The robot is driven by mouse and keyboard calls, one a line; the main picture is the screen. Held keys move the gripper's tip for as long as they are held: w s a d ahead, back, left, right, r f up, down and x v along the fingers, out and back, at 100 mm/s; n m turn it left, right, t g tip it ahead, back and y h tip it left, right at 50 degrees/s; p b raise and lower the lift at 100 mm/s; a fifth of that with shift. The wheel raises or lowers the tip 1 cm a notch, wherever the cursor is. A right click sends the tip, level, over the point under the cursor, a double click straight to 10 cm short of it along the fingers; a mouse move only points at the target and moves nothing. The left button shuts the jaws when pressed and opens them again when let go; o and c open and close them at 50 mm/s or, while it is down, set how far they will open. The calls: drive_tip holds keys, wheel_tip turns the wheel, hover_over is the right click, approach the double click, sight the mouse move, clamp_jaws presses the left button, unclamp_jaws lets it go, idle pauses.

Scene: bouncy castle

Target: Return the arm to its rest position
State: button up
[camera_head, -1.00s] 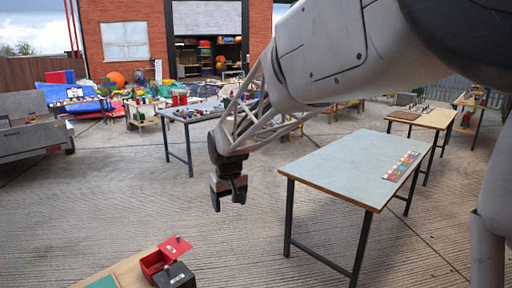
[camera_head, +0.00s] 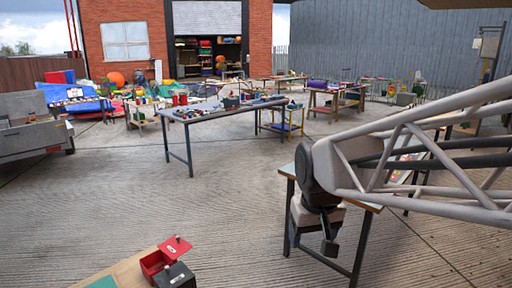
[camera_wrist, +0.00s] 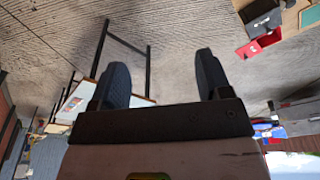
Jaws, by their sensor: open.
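My gripper (camera_head: 331,238) hangs at the right of the head view, in front of the near corner of the light-topped table (camera_head: 284,170). In the wrist view my gripper (camera_wrist: 165,80) shows two dark fingers spread well apart with nothing between them. My lattice arm reaches in from the right edge and hides most of that table's top.
A wooden bench with a red box (camera_head: 154,262) and a black box (camera_head: 176,276) stands at the bottom left; the red box (camera_wrist: 264,43) also shows in the wrist view. A long table (camera_head: 190,113) stands farther back. The concrete between is clear.

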drive_tip(key=s+d+f+m, duration=0.1)
drive_tip(key=s+d, duration=0.2)
drive_tip(key=s, duration=0.4)
drive_tip(key=s+d+f+m, duration=0.1)
drive_tip(key=s+d+f, duration=0.1)
drive_tip(key=s, duration=0.5)
drive_tip(key=shift+s+d+t, duration=0.15)
drive_tip(key=shift+d+t, duration=0.15)
drive_tip(key=shift+d, duration=0.55)
drive_tip(key=shift+f, duration=0.1)
drive_tip(key=shift+c, duration=0.4)
